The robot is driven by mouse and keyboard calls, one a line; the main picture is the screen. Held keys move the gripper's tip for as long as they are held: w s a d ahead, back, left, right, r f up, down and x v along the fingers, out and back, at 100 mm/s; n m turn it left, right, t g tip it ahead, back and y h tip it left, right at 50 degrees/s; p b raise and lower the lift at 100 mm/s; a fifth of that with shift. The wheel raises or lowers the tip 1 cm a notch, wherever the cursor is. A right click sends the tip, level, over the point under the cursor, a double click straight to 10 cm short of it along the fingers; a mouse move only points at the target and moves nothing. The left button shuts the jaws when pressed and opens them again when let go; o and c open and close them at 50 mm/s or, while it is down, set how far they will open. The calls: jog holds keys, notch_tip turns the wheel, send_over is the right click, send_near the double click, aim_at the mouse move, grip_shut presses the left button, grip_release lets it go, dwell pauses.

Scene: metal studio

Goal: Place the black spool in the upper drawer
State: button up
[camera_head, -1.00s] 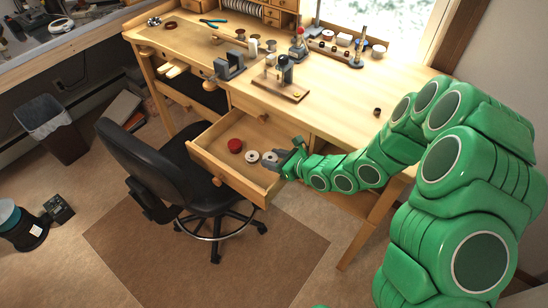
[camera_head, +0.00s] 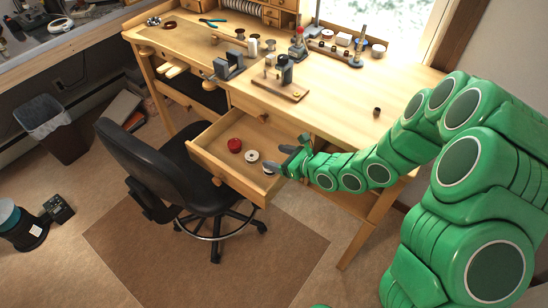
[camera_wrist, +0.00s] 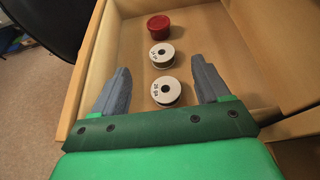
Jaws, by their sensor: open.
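The upper drawer (camera_head: 215,170) is pulled open under the bench top. In the wrist view, two spools with white labelled tops and dark sides stand in the drawer (camera_wrist: 97,60): a near one (camera_wrist: 166,92) and a farther one (camera_wrist: 161,55). In the head view, the farther spool (camera_head: 252,156) and near spool (camera_head: 268,168) show small. I cannot tell surely which is the black spool. My gripper (camera_head: 289,156) is open above the drawer's right side. Its fingers (camera_wrist: 160,66) are apart on either side of the near spool, with gaps to it.
A red round container (camera_head: 234,145) sits in the drawer beyond the spools. A black chair (camera_head: 150,155) stands close to the drawer's left. A small dark spool (camera_head: 376,111) stands on the bench top (camera_head: 340,105). A tool stand (camera_head: 285,80) and several small items sit farther back.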

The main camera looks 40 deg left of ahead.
jog(key=v, duration=1)
jog(key=shift+s, duration=0.1)
jog(key=s+d+r+n+g, duration=0.1)
jog(key=s+d+r+n, duration=0.15)
jog(key=r+n, duration=0.2)
jog(key=s+d+r+n+g+h, duration=0.1)
jog(key=s+d+r+n+g, duration=0.15)
jog(key=r, duration=0.35)
jog(key=s+d+r+n+g, duration=0.1)
jog(key=s+d+r+n, duration=0.1)
jog(key=s+r+n, duration=0.3)
jog(key=s+d+r+n+t+h, duration=0.1)
jog(key=s+d+r+n+h, duration=0.1)
jog(key=d, duration=0.9)
jog(key=s+d+r+n+h, duration=0.2)
jog(key=s+d+h, duration=0.3)
jog(key=d, duration=0.6)
jog(key=s+d+r+n+t+h, duration=0.1)
jog(key=s+d+h, duration=0.3)
jog(key=d, duration=0.7)
jog(key=shift+s+d+r+n+t+h, duration=0.3)
jog(key=shift+r+n+h, duration=0.2)
jog(key=shift+h, duration=0.2)
